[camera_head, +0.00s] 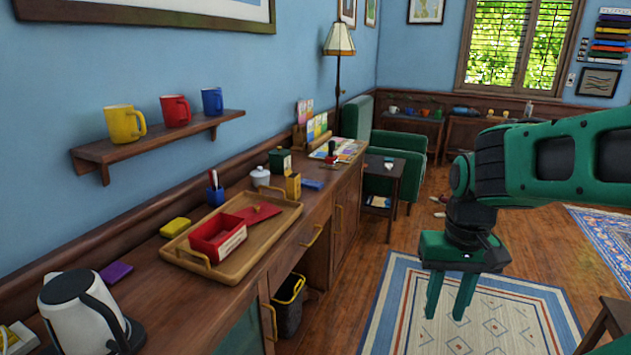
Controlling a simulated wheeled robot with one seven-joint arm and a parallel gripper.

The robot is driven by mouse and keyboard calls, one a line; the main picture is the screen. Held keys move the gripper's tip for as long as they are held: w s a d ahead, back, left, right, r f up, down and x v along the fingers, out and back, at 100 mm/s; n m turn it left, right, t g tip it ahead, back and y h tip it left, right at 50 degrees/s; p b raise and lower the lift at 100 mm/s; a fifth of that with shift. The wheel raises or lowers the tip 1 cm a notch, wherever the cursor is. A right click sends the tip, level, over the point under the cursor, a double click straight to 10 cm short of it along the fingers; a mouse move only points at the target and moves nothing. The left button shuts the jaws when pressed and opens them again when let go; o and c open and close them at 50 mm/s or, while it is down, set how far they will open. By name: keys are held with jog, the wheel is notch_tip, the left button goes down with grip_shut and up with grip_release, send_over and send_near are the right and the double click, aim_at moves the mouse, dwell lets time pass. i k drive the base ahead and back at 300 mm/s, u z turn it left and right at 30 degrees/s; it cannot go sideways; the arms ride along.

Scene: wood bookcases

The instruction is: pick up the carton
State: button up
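My gripper (449,297) hangs at the right, fingers pointing down over the patterned rug. Its two green fingers are apart with nothing between them. I cannot tell for certain which of these is the carton.
The wooden tray (181,257) holds an open red box (217,238). A white kettle (80,315) stands at the near left. A shelf (150,146) with three mugs juts above the counter. A black bin (288,305) stands below. The rug (395,315) is clear.

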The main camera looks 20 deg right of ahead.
aim_at(293, 179)
jog(key=z, duration=0.55)
jog(key=i, duration=1.5)
jog(key=z, duration=0.35)
